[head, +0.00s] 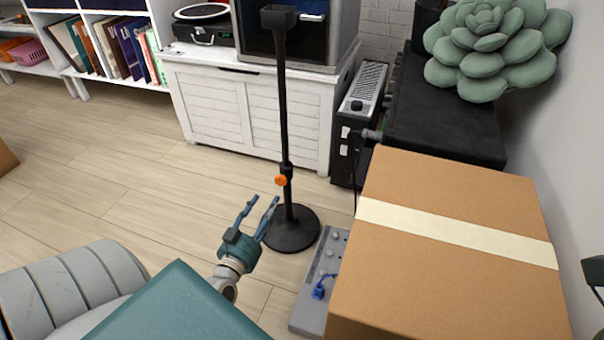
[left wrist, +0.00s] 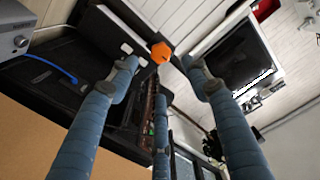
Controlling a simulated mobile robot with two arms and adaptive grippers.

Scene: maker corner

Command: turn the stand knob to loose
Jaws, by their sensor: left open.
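The stand is a black pole (head: 284,120) on a round black base (head: 293,230), upright on the wooden floor. Its orange knob (head: 281,180) sits on the collar low on the pole. My left gripper (head: 264,203) is open and empty, just in front of and below the knob, with its blue fingers pointing up toward it. In the left wrist view the knob (left wrist: 160,53) shows just beyond the gap between the spread fingertips (left wrist: 160,70), apart from them. A dark part cut by the right edge of the head view may belong to my right gripper (head: 595,272); its fingers cannot be made out.
A large taped cardboard box (head: 440,260) stands to the right. A white cabinet (head: 245,110) stands behind the stand. The floor left of the stand is clear.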

